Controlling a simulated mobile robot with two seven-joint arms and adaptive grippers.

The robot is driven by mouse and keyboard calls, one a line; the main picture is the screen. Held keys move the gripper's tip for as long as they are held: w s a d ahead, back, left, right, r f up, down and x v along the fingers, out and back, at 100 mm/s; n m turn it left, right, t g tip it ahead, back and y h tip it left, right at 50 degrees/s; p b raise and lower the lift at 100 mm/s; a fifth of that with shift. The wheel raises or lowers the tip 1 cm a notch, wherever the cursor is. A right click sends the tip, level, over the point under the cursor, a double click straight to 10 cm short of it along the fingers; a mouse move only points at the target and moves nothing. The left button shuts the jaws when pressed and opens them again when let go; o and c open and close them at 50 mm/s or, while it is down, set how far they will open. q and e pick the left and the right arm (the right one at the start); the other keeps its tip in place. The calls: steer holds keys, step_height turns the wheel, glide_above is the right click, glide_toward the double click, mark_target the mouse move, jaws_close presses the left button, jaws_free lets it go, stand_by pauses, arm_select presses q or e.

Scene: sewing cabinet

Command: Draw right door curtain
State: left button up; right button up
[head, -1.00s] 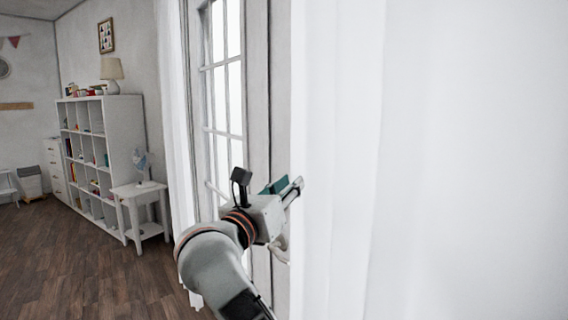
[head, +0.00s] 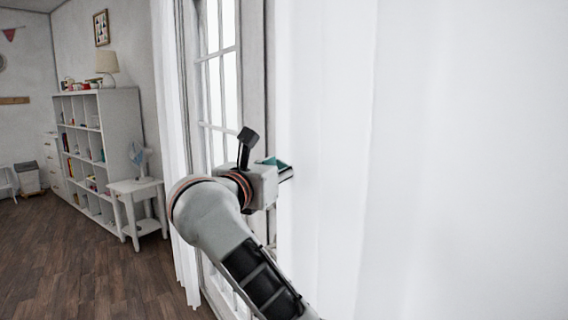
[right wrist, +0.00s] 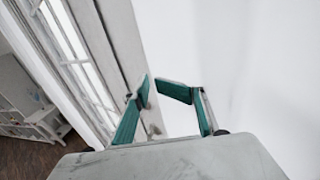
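The right door curtain (head: 420,170) is a sheer white cloth hanging in soft folds over the right half of the head view. Its left edge hangs beside the glazed door (head: 220,85). My right gripper (head: 288,173) reaches this edge, with its fingertips partly hidden there. In the right wrist view, the teal fingers (right wrist: 153,88) angle inward with their tips close together at the curtain's (right wrist: 245,75) edge. Whether cloth is pinched between them is unclear. My left gripper is not in view.
Another white curtain (head: 172,150) hangs on the door's far left side. A small white table (head: 135,187) with a fan and a white shelf unit (head: 100,125) with a lamp stand along the wall. The wooden floor (head: 75,270) at left is clear.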

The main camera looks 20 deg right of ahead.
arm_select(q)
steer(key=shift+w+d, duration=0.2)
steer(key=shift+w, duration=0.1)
arm_select(e)
steer(key=shift+w+d, duration=0.2)
steer(key=shift+w, duration=0.05)
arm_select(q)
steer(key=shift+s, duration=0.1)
arm_select(e)
steer(key=shift+s, duration=0.1)
steer(key=shift+a, duration=0.15)
jaws_close()
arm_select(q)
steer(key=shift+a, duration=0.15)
